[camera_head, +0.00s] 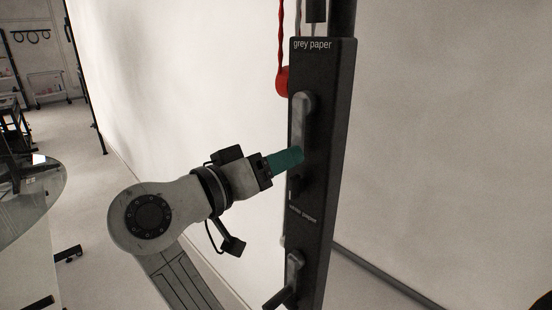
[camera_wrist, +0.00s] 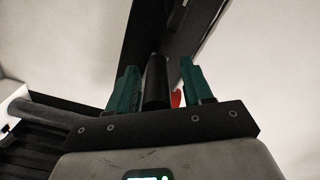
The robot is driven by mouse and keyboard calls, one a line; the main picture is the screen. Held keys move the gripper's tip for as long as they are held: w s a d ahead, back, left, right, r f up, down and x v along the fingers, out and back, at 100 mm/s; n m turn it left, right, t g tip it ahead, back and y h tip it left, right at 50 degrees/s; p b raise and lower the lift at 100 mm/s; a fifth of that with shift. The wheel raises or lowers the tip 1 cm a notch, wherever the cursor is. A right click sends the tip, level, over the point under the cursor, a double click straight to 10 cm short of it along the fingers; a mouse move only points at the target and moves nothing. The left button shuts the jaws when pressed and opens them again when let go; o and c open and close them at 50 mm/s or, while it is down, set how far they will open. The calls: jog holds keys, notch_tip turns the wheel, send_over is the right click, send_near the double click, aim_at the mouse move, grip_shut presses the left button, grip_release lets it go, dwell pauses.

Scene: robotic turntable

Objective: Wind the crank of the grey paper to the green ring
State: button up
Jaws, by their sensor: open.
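The black panel (camera_head: 318,180) labelled "grey paper" stands upright at the centre right of the head view. Its upper grey crank arm (camera_head: 301,115) runs roughly vertically, and its lower end is near my green fingers. My gripper (camera_head: 286,161) reaches the panel from the left. In the wrist view my gripper (camera_wrist: 160,85) is open, with a dark cylindrical crank handle (camera_wrist: 157,82) between its two green fingers. A gap shows on the handle's right side; contact on the left is unclear. In the head view the fingers hide the handle. I see no green ring in either view.
A second crank (camera_head: 295,266) with a dark handle (camera_head: 280,297) sits lower on the panel, below a small label. A red piece (camera_head: 283,80) hangs on a red cord beside the panel top. A glass table (camera_head: 30,205) stands far left. Pale walls lie behind.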

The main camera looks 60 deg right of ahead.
grip_shut()
dwell(0.4)
